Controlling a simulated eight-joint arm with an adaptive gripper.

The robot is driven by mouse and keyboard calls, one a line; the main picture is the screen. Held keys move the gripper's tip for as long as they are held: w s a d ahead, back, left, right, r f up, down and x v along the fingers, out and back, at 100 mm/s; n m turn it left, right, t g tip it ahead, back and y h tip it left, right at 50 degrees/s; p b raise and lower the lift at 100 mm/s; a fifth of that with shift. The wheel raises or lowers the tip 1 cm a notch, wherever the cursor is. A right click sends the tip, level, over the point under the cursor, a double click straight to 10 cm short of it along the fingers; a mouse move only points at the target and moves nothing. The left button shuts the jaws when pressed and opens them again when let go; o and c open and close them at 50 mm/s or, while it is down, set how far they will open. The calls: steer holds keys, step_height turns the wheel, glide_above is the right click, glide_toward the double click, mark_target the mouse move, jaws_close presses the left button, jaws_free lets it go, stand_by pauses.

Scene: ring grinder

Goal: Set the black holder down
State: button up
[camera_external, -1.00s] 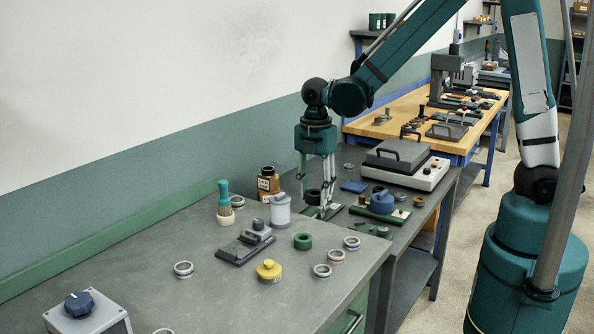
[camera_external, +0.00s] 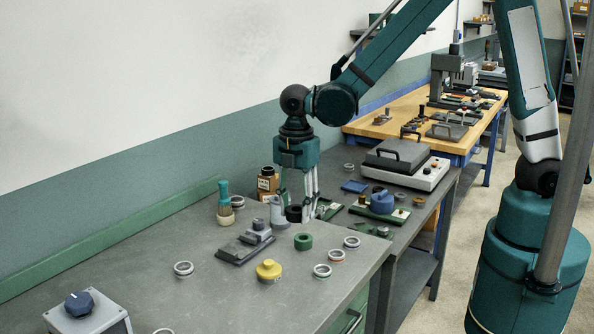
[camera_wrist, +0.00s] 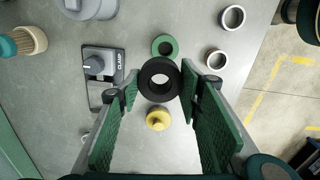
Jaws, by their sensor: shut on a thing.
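The black holder (camera_external: 294,213) is a thick black ring with a round hole through it. It also shows between my fingertips in the wrist view (camera_wrist: 146,78). My gripper (camera_wrist: 160,82) is shut on the black holder, with green-padded fingers on its left and right sides. In the external view my gripper (camera_external: 300,208) points down over the far right part of the grey table (camera_external: 205,290). I cannot tell how high the holder is above the tabletop.
A green ring (camera_external: 303,242), a yellow knobbed piece (camera_external: 268,271) and several metal rings (camera_external: 322,271) lie close by. A grey clamp block (camera_external: 245,245) is to the left. A pale cylinder (camera_external: 278,212) stands close behind my fingers. The front left tabletop has free room.

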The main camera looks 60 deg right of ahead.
steer(key=s+a, duration=0.1)
steer(key=a, duration=0.5)
steer(key=shift+s+p, duration=0.3)
steer(key=shift+p, duration=0.05)
glide_above(290, 261)
steer(key=shift+f, duration=2.9)
steer(key=shift+f, duration=2.1)
steer(key=shift+f, duration=0.1)
steer(key=o, duration=0.5)
steer(key=shift+b, duration=0.3)
steer(key=shift+c, duration=0.2)
steer(key=o, duration=0.4)
